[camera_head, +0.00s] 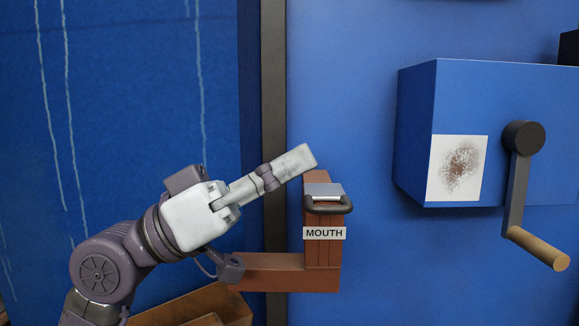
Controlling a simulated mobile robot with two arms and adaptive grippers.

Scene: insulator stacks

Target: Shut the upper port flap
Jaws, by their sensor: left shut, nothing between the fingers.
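A brown upright port piece (322,253) with a white label reading MOUTH stands near the middle. On its top lies a small grey metal plate (322,189) with a dark rounded handle (328,207) at its front; this looks like the flap, and I cannot tell how far open it is. My left gripper (304,158) comes in from the left, shut and empty. Its fingertips show just above and left of the plate, over the top of the brown piece; I cannot tell whether they touch it. My right gripper is out of view.
A brown horizontal piece (275,277) runs left from the port's foot. A blue box (415,135) with a stained white sheet (458,168) and a hand crank (520,185) juts out at right. A dark vertical post (273,110) stands behind my gripper. A brown box (220,303) lies lower left.

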